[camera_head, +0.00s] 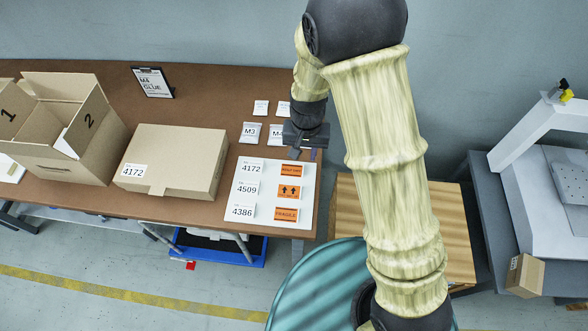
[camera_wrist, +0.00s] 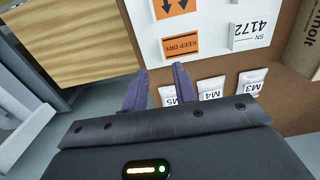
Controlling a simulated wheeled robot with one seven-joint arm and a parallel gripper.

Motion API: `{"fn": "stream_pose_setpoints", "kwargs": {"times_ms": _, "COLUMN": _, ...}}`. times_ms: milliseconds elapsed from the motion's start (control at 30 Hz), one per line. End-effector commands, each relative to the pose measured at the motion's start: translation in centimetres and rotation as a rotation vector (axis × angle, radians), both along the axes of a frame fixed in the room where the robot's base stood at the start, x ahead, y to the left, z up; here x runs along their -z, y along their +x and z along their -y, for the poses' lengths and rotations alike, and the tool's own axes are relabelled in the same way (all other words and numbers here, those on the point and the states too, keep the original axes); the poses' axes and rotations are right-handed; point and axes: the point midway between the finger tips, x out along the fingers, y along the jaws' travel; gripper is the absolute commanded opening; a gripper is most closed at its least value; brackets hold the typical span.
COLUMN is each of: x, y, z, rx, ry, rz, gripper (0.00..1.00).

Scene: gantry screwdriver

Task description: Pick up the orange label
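Three orange labels lie in a column on a white sheet (camera_head: 267,179) at the table's right end. The top one, marked KEEP DRY (camera_head: 291,170), is also in the wrist view (camera_wrist: 181,46). The middle one with up arrows (camera_head: 289,191) shows at the top of the wrist view (camera_wrist: 173,8). The bottom one reads FRAGILE (camera_head: 286,214) and is outside the wrist view. My gripper (camera_head: 305,154) is above the table just beyond the KEEP DRY label. In the wrist view its fingers (camera_wrist: 160,72) are apart, with nothing between them, pointing toward that label.
White number labels (camera_head: 250,167) lie left of the orange ones. Several small bags (camera_head: 250,131) marked M3, M4 and M5 lie behind the sheet. A closed carton (camera_head: 180,155) and an open box (camera_head: 70,130) stand to the left. A wooden surface (camera_head: 345,210) is right of the table.

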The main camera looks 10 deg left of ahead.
Motion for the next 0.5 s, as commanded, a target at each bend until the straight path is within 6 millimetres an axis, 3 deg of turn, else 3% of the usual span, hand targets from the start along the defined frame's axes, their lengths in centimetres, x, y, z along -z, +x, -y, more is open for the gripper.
{"fn": "stream_pose_setpoints", "kwargs": {"times_ms": 167, "x": 2.2, "y": -0.1, "z": 0.0, "rx": 0.001, "ry": 0.0, "rz": -0.002, "gripper": 0.28}}
{"fn": "stream_pose_setpoints", "kwargs": {"times_ms": 500, "x": 2.4, "y": 0.0, "z": 0.0, "rx": 0.0, "ry": 0.0, "rz": 0.0, "gripper": 0.28}}
